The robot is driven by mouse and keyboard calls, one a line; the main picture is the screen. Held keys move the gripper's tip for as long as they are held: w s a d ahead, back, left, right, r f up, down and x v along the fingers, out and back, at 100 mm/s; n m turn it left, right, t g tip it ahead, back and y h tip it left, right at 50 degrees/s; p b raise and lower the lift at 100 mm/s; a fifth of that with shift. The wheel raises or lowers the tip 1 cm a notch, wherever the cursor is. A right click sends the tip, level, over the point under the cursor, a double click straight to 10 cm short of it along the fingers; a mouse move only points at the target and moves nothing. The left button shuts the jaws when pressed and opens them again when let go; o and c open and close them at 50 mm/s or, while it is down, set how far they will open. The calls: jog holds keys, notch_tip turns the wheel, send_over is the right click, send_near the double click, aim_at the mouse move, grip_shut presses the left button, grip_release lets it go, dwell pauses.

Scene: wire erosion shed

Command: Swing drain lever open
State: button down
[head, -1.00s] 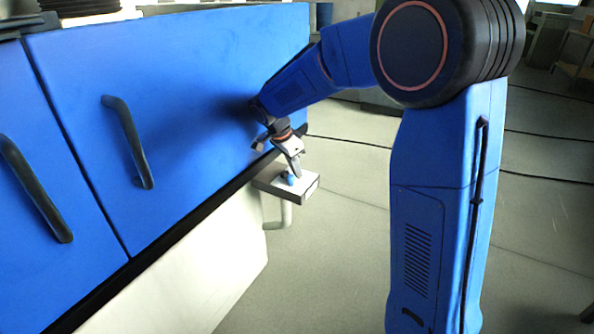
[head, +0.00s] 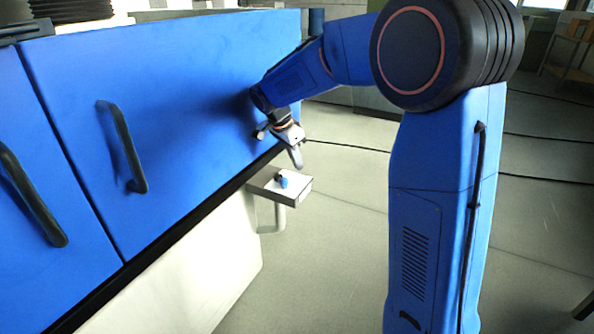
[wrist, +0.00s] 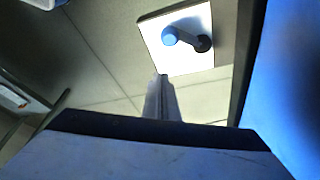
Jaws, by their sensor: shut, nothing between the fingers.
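The drain lever (head: 283,181) is a small dark lever with a blue knob on top of a white bracket plate (head: 296,194), which juts from the pale lower side of the blue machine. In the wrist view the blue knob (wrist: 169,36) shows near the top, with the lever's dark pivot (wrist: 204,43) to its right on the white plate (wrist: 160,62). My gripper (head: 298,164) is shut and empty. It hangs above the plate, apart from the lever. In the wrist view my gripper's fingertips (wrist: 160,78) point toward the plate's lower edge.
The blue cabinet front (head: 190,90) with dark handles (head: 122,145) stands close to the left of my gripper. A pipe (head: 280,218) runs below the plate. Grey floor with dark cables (head: 350,145) lies open to the right.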

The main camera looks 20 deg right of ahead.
jog(key=v, duration=0.6)
jog(key=s+d+r+n+t+y, duration=0.1)
jog(key=s+d+n, duration=0.25)
jog(key=s, duration=0.65)
jog(key=s+d+r+n+t+y, duration=0.15)
jog(key=s+n, duration=0.25)
jog(key=s, duration=0.6)
jog(key=s+f+n, duration=0.3)
jog(key=s, duration=0.6)
jog(key=s+d+f+n+t+y, duration=0.1)
jog(key=s+f+n, duration=0.2)
jog(key=s, duration=0.6)
jog(key=shift+d+n, duration=0.25)
jog(key=shift+n, duration=0.2)
jog(key=shift+d+f, duration=0.1)
jog(key=shift+f, duration=0.05)
